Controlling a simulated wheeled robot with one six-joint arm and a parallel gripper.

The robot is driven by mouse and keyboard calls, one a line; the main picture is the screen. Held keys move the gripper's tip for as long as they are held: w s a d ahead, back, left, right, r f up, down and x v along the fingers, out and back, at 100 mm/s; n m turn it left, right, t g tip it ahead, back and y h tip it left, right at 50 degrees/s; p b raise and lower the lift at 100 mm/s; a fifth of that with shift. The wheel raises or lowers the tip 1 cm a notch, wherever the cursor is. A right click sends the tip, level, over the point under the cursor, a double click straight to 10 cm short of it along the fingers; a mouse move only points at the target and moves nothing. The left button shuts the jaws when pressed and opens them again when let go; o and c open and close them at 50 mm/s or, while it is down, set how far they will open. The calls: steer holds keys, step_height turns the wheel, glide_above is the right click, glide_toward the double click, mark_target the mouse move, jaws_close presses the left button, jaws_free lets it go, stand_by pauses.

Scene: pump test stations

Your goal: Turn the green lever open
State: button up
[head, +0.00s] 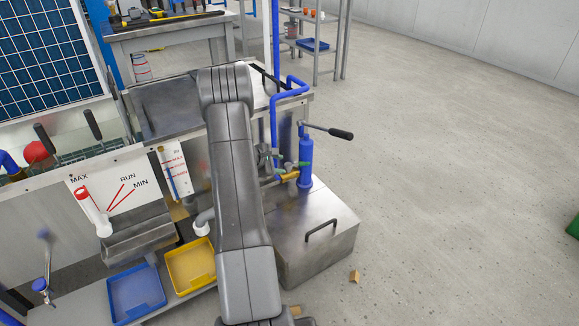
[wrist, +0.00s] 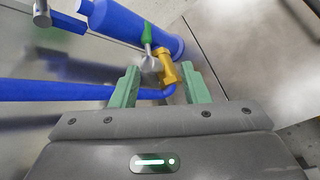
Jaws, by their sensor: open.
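The green lever (wrist: 148,34) shows in the wrist view, ahead of my fingertips, on a metal valve body beside a yellow fitting (wrist: 168,72). The blue pump cylinder (wrist: 130,22) lies behind it. My gripper (wrist: 159,68) is open, with its two green fingers apart and nothing held. The yellow fitting shows between the fingertips in the picture; I cannot tell whether anything touches. In the head view the blue cylinder (head: 306,155) stands on a metal box, and my arm partly hides the area left of it.
A black-gripped pump handle (head: 340,133) sticks out right of the cylinder. A blue pipe (head: 276,125) runs up beside it. The metal box (head: 310,235) has a black handle on top. A yellow tray (head: 190,262) and a blue tray (head: 137,292) lie at left. Open floor is at right.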

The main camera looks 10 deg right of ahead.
mark_target(295, 164)
steer(key=shift+n+t, duration=0.4)
steer(key=shift+n, duration=0.2)
steer(key=b+x, duration=0.1)
steer(key=x, duration=0.3)
steer(key=w+b+x, duration=0.1)
steer(key=x, duration=0.3)
steer(key=a+b+x, duration=0.1)
steer(key=x, duration=0.3)
steer(key=shift+w+d+f+b, duration=0.15)
steer(key=shift+w+f+b, duration=0.15)
steer(key=shift+w, duration=0.25)
steer(key=shift+r, duration=0.1)
jaws_close()
